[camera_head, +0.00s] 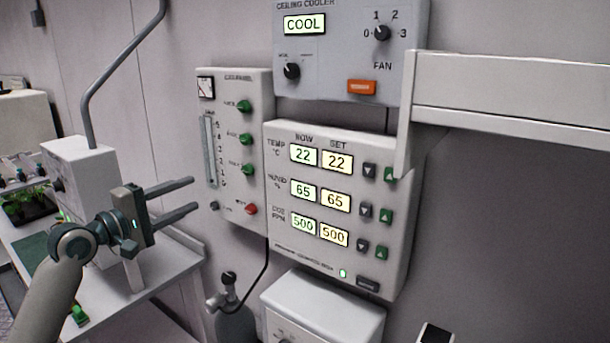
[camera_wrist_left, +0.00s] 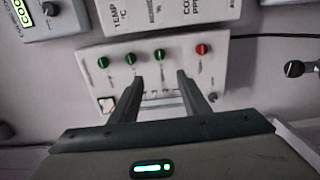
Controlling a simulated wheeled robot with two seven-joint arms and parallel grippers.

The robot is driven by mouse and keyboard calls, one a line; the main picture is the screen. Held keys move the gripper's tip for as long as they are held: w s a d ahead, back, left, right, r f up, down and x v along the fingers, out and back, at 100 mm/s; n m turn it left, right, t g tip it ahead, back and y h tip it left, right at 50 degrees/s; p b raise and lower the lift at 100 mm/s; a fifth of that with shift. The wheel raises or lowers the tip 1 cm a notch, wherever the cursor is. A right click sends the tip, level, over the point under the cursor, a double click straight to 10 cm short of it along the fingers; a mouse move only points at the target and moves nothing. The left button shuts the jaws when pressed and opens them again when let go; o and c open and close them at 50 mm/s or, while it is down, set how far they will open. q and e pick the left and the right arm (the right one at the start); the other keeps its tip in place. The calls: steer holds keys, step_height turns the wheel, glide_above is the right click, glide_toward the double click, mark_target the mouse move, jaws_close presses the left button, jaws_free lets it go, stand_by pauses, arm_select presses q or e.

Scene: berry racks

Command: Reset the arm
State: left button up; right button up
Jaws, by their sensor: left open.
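My left gripper (camera_head: 185,198) is open and empty, held in the air in front of the wall panels. Its two fingers point right, toward the panel with green knobs (camera_head: 232,215), and look apart from it. In the left wrist view the two open fingers (camera_wrist_left: 160,95) overlap the lower part of that panel (camera_wrist_left: 225,68). My left arm (camera_head: 50,295) comes in from the lower left. My right gripper is not in view.
A climate control box (camera_head: 388,215) reads 22, 65 and 500 in both columns. Above it is the ceiling cooler panel (camera_head: 340,75), showing COOL. A white shelf (camera_head: 510,85) juts out at right. A bench (camera_head: 150,275) and a gas cylinder (camera_head: 236,325) stand below.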

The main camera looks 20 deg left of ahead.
arm_select(q)
steer(key=s+d+f+m+g+y, duration=0.1)
steer(key=s+d+f+m+g, duration=0.2)
steer(key=f, duration=0.8)
steer(key=s+d+f+m+g, duration=0.2)
steer(key=s+d+f, duration=0.3)
steer(key=f, duration=0.5)
steer(key=s+d+f+m+g+y, duration=0.1)
steer(key=s+d+f+m+g, duration=0.3)
steer(key=f, duration=0.7)
steer(key=s+d+f+m+g+y, duration=0.15)
steer(key=s+d+f, duration=0.3)
steer(key=s, duration=0.45)
steer(key=s+d+f+m+g+y, duration=0.1)
steer(key=s+d+f+m, duration=0.3)
steer(key=s, duration=0.5)
steer(key=s+d+f+m+g+y, duration=0.1)
steer(key=s+d+f+m+g, duration=0.15)
steer(key=s+f, duration=0.5)
steer(key=s+f+b, duration=0.2)
steer(key=f, duration=1.3)
steer(key=s+f+b, duration=0.1)
steer(key=s+f, duration=0.1)
steer(key=f, duration=1.4)
steer(key=s+a+f+g+b, duration=0.2)
steer(key=s+f+b, duration=0.1)
steer(key=s+f, duration=1.4)
step_height(320, 180, down, 3)
steer(key=shift+s+a, duration=0.25)
steer(key=shift+a, duration=0.15)
